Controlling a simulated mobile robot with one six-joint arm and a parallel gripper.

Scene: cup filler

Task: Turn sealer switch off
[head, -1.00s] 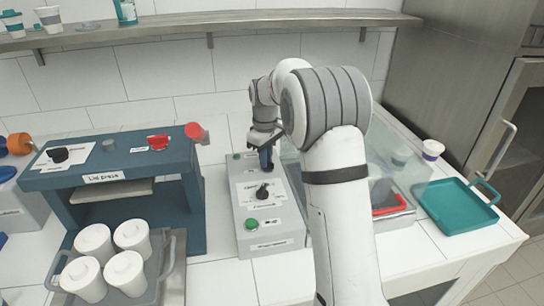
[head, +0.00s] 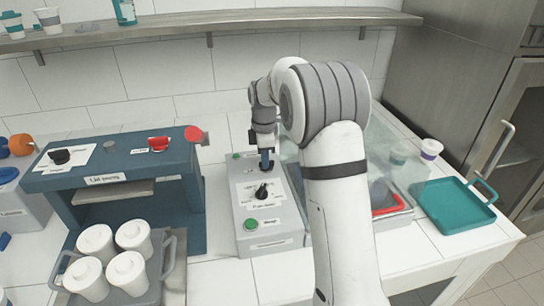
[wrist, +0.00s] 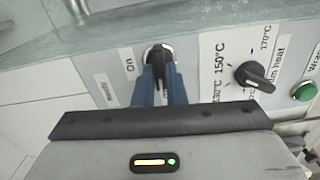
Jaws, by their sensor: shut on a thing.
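The sealer switch (wrist: 158,53) is a small black knob on a round base, beside an "ON" label (wrist: 129,69) in the wrist view. My gripper (wrist: 160,72) has its two blue fingers shut on this knob, one on each side. In the head view my gripper (head: 266,160) points down onto the back part of the grey control box (head: 275,241) and hides the switch there. The fingers partly cover the knob, so its exact pointing direction is hard to tell.
A black temperature dial (head: 262,191) and a green button (head: 251,224) sit in front of my gripper on the same box. A blue press (head: 120,171) stands left. A clear-covered unit (head: 405,207) and a teal tray (head: 457,204) are right. A shelf (head: 220,22) runs behind.

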